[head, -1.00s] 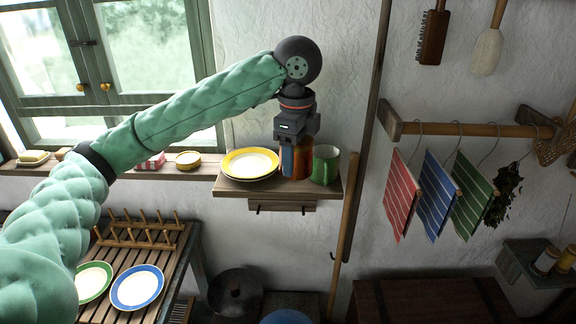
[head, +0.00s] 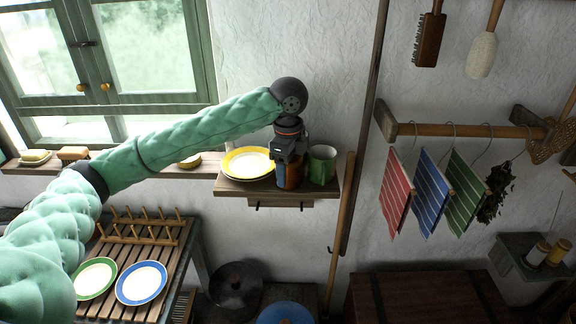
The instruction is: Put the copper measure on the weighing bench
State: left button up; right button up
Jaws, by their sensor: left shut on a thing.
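My left gripper (head: 288,172) points down over the small wall shelf (head: 235,189), between the yellow-rimmed plates and the green mug. It is shut on an orange-brown and blue vessel (head: 291,178) standing at the shelf, mostly hidden behind the gripper. I cannot tell for sure whether this vessel is the copper measure. I cannot pick out a weighing bench for certain. My right gripper is not in view.
Yellow-rimmed plates (head: 248,162) sit close left of the gripper, and a green mug (head: 321,165) close right. A wooden pole (head: 342,212) stands right of the shelf. A slatted rack table (head: 172,253) with plates is lower left. Striped cloths (head: 431,195) hang at right.

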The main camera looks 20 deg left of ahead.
pick_arm(q)
jog(key=shift+f, duration=0.1)
jog(key=o, duration=0.8)
jog(key=shift+o, duration=1.3)
